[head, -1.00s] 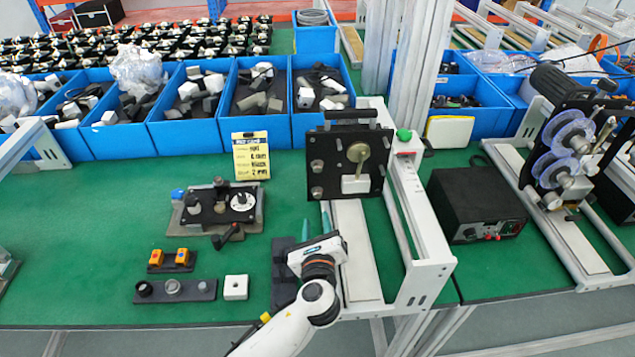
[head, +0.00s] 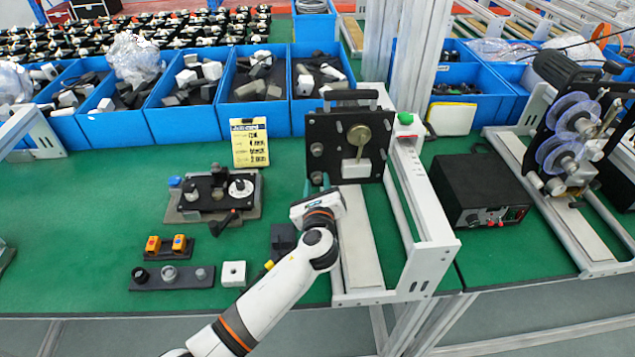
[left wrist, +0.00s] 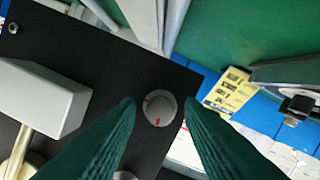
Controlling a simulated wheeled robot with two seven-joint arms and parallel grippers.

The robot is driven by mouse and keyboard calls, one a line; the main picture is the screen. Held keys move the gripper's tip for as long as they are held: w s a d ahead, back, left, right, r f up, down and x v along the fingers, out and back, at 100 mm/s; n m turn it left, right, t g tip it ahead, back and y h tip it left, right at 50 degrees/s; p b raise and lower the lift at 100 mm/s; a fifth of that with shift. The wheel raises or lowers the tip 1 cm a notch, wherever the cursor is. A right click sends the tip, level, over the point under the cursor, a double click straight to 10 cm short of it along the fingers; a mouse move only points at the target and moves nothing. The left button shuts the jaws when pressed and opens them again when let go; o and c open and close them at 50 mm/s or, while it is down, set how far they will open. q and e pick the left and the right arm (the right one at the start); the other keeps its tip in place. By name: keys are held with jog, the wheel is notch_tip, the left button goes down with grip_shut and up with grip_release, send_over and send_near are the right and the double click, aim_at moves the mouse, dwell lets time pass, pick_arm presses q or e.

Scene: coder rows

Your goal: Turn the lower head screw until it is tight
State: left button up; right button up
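The black plate (head: 347,135) stands upright on a white frame, with a brass-coloured round part and a pale block on its front. The lower head screw (head: 317,178) is near its lower left corner; the other screw (head: 317,149) is above it. In the left wrist view, the lower screw (left wrist: 160,108) is a grey round head with red marks. My left gripper (head: 317,186) is open at it. Its green fingers (left wrist: 160,116) lie on either side of the head, with visible gaps. The other screw (left wrist: 125,175) is partly hidden. My right gripper is out of view.
A yellow card (head: 249,143) stands left of the plate. A black fixture (head: 213,195), a button strip (head: 172,278) and a dark block (head: 283,237) lie left of my arm. Blue bins (head: 185,122) line the back. A black box (head: 478,190) is right.

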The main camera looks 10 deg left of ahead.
pick_arm(q)
jog(key=shift+p, duration=0.4)
dwell(0.3)
grip_shut()
jog(key=shift+r+p, duration=0.1)
jog(key=shift+p, duration=0.2)
jog(key=m+p, duration=0.3)
jog(key=p, duration=0.1)
jog(key=m+y+p, duration=0.1)
jog(key=m+p, duration=0.2)
jog(key=p, duration=0.1)
jog(key=shift+d+r+m+y, duration=0.1)
jog(key=shift+r+m+y, duration=0.1)
jog(key=shift+m+y, duration=0.15)
jog(key=shift+f+m+p, duration=0.1)
jog(key=shift+m+p, duration=0.3)
jog(key=shift+m, duration=0.05)
jog(key=shift+w+f+m, duration=0.1)
jog(key=shift+f+m, duration=0.1)
jog(key=shift+m, duration=0.2)
